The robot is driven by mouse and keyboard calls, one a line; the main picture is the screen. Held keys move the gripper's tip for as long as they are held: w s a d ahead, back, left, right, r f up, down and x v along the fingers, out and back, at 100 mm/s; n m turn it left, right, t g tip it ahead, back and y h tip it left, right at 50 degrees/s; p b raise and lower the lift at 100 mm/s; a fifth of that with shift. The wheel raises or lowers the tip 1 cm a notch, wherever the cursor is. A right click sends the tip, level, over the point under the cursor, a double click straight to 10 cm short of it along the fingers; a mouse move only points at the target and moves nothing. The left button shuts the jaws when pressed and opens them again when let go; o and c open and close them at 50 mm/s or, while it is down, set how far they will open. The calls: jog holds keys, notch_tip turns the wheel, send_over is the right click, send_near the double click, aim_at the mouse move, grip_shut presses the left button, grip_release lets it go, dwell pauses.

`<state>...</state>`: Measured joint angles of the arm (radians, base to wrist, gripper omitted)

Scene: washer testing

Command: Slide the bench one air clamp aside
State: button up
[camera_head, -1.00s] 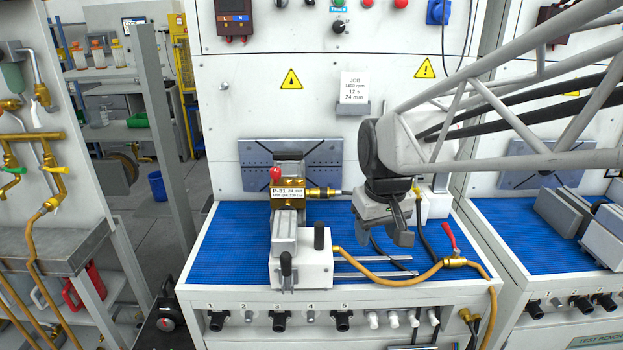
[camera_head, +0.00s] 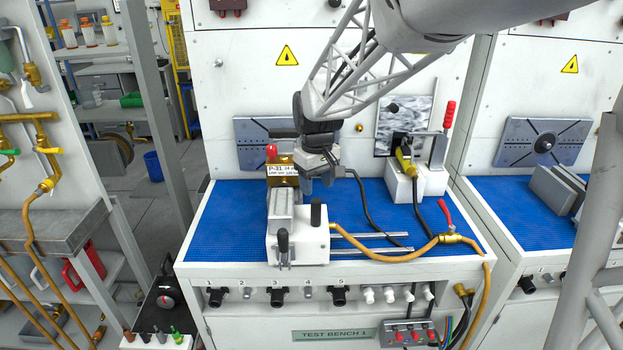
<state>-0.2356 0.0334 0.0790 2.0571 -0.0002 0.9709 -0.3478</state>
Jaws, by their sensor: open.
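The air clamp (camera_head: 298,243) on bench one is a white block with a grey jaw block on top and black handles. It stands at the front left of the blue mat, beside two metal rails (camera_head: 372,243) that run to its right. My gripper (camera_head: 318,180) is open and empty, above and behind the clamp, pointing down and apart from its handles as far as I can tell. Behind the clamp is a brass pump part (camera_head: 281,171) with a red knob and a P-31 label, partly hidden by the clamp and my gripper.
A white fixture (camera_head: 418,183) with a red-handled lever stands at the back right. A yellow hose (camera_head: 385,257) with a red valve handle (camera_head: 444,212) runs from the clamp across the front right. The blue mat (camera_head: 225,225) is clear at the left.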

aim_at(316, 201)
jog(key=shift+w+a, duration=0.1)
jog(key=shift+w, duration=0.05)
jog(key=shift+f, duration=0.1)
jog(key=shift+f, duration=3.85)
grip_shut()
